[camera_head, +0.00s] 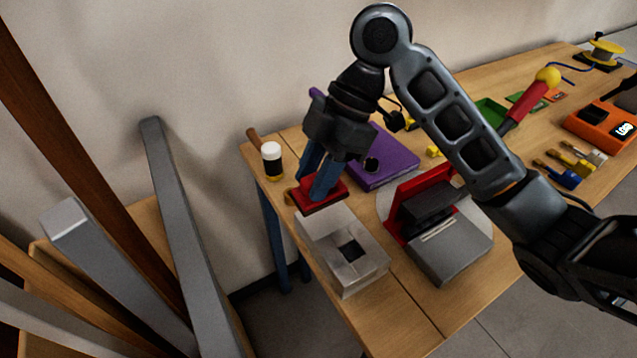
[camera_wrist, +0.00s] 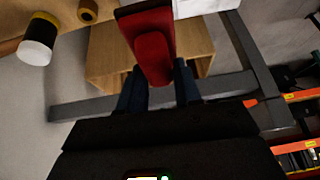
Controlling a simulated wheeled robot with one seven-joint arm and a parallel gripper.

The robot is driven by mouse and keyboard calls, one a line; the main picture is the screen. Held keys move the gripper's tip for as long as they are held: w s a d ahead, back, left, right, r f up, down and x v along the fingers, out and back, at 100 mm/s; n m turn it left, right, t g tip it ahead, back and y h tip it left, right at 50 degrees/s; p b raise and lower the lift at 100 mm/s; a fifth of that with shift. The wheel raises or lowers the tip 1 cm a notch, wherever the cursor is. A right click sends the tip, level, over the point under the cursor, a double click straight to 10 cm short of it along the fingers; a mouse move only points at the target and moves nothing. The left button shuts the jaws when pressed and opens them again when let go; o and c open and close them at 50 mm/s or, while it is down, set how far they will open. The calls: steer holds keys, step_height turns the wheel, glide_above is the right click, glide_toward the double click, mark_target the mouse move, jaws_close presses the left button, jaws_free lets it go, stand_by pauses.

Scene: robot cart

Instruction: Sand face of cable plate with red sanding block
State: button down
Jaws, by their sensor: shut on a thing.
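The red sanding block (camera_head: 325,198) is in my gripper (camera_head: 320,182), between its blue fingers, near the far left corner of the table. It shows in the wrist view (camera_wrist: 152,48) between the fingertips (camera_wrist: 160,82), with a darker underside pad. A pale grey plate with a square dark hole (camera_head: 325,230), which looks like the cable plate, lies just in front of the block in the head view. Its edge seems to show at the top of the wrist view (camera_wrist: 200,7). I cannot tell whether block and plate touch.
A white-capped jar (camera_head: 272,160) stands left of my gripper. A purple book-like case (camera_head: 388,160) lies behind. A red and grey clamp-like device (camera_head: 450,248) stands right of the plate. Brushes and an orange device (camera_head: 595,125) are farther right. The table's left edge is close.

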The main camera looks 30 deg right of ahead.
mark_target(318, 205)
steer(key=shift+s+a+r, duration=0.1)
steer(key=shift+s+a, duration=0.1)
steer(key=shift+s, duration=0.25)
steer(key=shift+s+a, duration=0.15)
steer(key=shift+s, duration=0.3)
steer(key=shift+f+b, duration=0.6)
steer(key=shift+b, duration=0.05)
step_height(318, 205, down, 4)
steer(key=b, duration=0.3)
steer(key=shift+f+b, duration=0.2)
steer(key=shift+b, duration=0.2)
steer(key=shift+w+r+p, duration=0.2)
steer(key=shift+w, duration=0.3)
steer(key=shift+w+r+p, duration=0.15)
steer(key=shift+w+p, duration=0.05)
steer(key=shift+w, duration=1.15)
